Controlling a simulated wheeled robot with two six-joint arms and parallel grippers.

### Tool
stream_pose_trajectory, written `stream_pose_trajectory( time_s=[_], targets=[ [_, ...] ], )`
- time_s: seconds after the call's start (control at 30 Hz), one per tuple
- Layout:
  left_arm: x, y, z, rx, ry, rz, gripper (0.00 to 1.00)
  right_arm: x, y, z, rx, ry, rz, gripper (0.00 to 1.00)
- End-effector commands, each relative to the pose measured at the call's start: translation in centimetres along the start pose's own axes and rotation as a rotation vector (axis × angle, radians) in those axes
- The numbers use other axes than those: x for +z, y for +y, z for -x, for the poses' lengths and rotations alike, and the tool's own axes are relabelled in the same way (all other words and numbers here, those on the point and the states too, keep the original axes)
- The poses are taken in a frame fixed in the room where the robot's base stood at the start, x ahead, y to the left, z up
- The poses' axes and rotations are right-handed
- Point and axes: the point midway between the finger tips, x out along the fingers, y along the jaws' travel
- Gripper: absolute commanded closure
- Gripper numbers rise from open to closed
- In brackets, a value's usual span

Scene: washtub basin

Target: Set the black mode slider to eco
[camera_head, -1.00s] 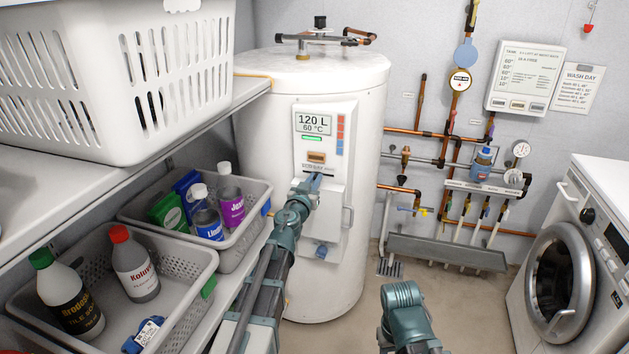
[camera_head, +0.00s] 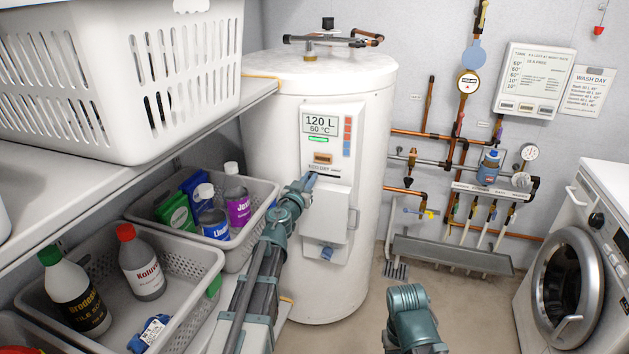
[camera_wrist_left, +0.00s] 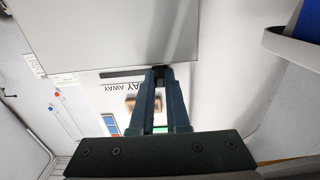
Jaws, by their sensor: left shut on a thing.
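The black mode slider (camera_wrist_left: 160,77) sits between the fingertips of my left gripper (camera_wrist_left: 158,82) in the left wrist view. The gripper is shut on it. The dark slot (camera_wrist_left: 122,73) of the slider runs away from the fingers toward the AWAY label. The slider is at the opposite end, where the fingers cover the lettering. In the head view, my left gripper (camera_head: 309,180) reaches the front panel (camera_head: 341,144) of the white water tank (camera_head: 282,130), at the left end of the label row. The slider itself is hidden there.
Below the slot, a white box (camera_head: 327,214) sticks out from the tank. A display (camera_head: 320,125) reads 120 L and 60 °C. Baskets of bottles (camera_head: 195,268) stand left of my arm. A washing machine (camera_head: 590,260) stands at the right.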

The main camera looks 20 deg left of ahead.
Motion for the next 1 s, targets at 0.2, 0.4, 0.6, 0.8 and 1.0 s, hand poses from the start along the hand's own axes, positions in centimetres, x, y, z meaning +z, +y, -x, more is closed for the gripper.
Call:
stream_pose_trajectory(
  time_s=[0.2,0.4,0.6,0.8,1.0],
  targets=[
    [0.0,-0.3,0.0,-0.008,0.000,0.000,0.65,0.0,0.0,0.0,0.000,0.000,0.000,0.50],
    [0.0,-0.2,0.0,-0.006,0.000,0.000,0.55,0.0,0.0,0.0,0.000,0.000,0.000,0.50],
    [0.0,-0.1,0.1,-0.005,0.000,0.000,0.55,0.0,0.0,0.0,0.000,0.000,0.000,0.50],
    [0.0,-0.1,1.5,-0.005,0.000,0.000,0.55,0.0,0.0,0.0,0.000,0.000,0.000,0.50],
    [0.0,-0.1,4.8,-0.006,0.000,0.000,0.55,0.0,0.0,0.0,0.000,0.000,0.000,0.50]
  ],
)
